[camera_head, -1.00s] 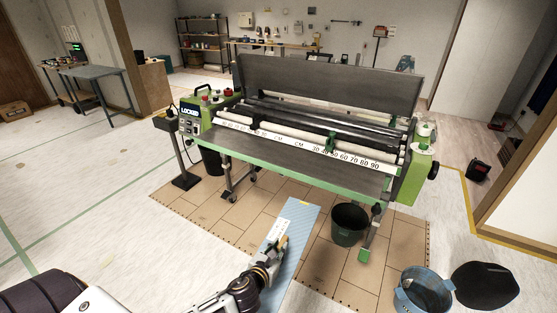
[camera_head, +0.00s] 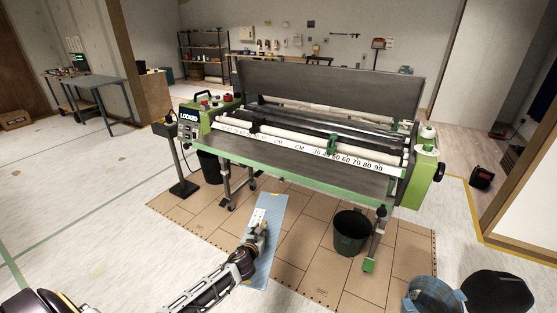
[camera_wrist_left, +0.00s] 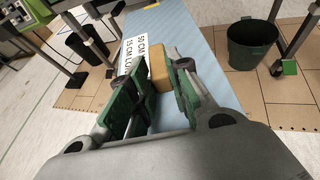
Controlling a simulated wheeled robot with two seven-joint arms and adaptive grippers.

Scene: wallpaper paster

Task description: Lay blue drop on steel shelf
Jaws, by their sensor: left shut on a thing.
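The blue drop (camera_head: 273,208) is a long light blue strip, tilted in front of the paster and above the brown floor sheets. It also shows in the left wrist view (camera_wrist_left: 203,62), with a white label printed in CM. My left gripper (camera_head: 259,232) is shut at the drop. In the left wrist view its green-padded fingers (camera_wrist_left: 155,78) close around a tan block on the drop. The fingers hide part of the drop. The flat grey steel shelf (camera_head: 290,160) runs along the paster's front, behind its green edge, and looks bare. My right gripper is not in view.
A dark bucket (camera_head: 351,232) stands under the paster's right end. A blue bucket (camera_head: 432,296) and a black item (camera_head: 497,293) are at lower right. The control box with the LOCKED display (camera_head: 188,117) is at the paster's left. A dark rack (camera_head: 205,55) stands far back.

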